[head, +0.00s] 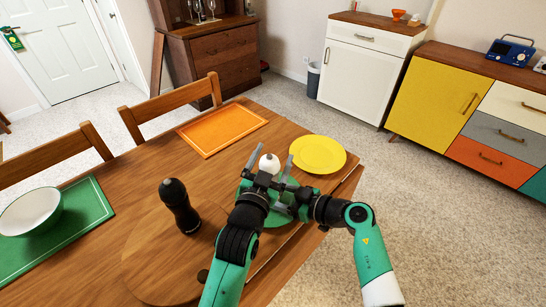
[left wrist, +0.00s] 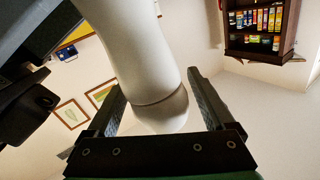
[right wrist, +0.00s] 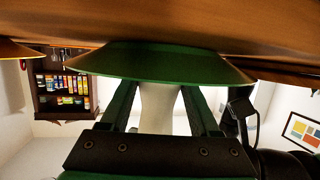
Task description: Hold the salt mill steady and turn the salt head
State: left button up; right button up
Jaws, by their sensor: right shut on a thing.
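The white salt mill (head: 269,163) stands upright at the table's near right side. Its round top shows between the raised fingers of my left gripper (head: 270,158). In the left wrist view, the salt head (left wrist: 162,112) lies below a seam, between the open fingers, with small gaps on both sides. My right gripper (right wrist: 160,92) is shut on the salt mill's body (right wrist: 158,110), low down beside a green plate (right wrist: 150,65). In the head view, the grippers hide the mill's lower body.
A black pepper mill (head: 180,207) stands left of my left arm. A yellow plate (head: 317,154) lies behind right, and an orange placemat (head: 222,130) lies at the back. A white bowl (head: 30,212) rests on a green placemat (head: 85,215) at left.

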pick_arm(q)
jog(key=c, duration=1.2)
jog(key=shift+f+m+g+h, duration=0.15)
jog(key=shift+m+g+h, duration=0.2)
jog(key=shift+h, duration=0.35)
jog(key=shift+s+d+f+m+g+h, duration=0.1)
jog(key=shift+d+m+g+h, duration=0.1)
jog(key=shift+m+g+h, duration=0.55)
jog(key=shift+s+d+f+m+g+h, duration=0.15)
jog(key=shift+m+g+h, duration=0.15)
jog(key=shift+m+h, duration=0.7)
jog(key=shift+s+d+r+m+g+h, duration=0.1)
jog(key=shift+d+m+g+h, duration=0.05)
jog(key=shift+m+g+h, duration=0.55)
jog(key=shift+s+d+r+m+g+h, duration=0.15)
jog(key=shift+m+g+h, duration=0.25)
jog(key=shift+g+h, duration=0.45)
jog(key=shift+f+t, duration=0.1)
jog(key=shift+t, duration=0.15)
jog(key=o, duration=1.4)
jog(key=shift+r, duration=0.2)
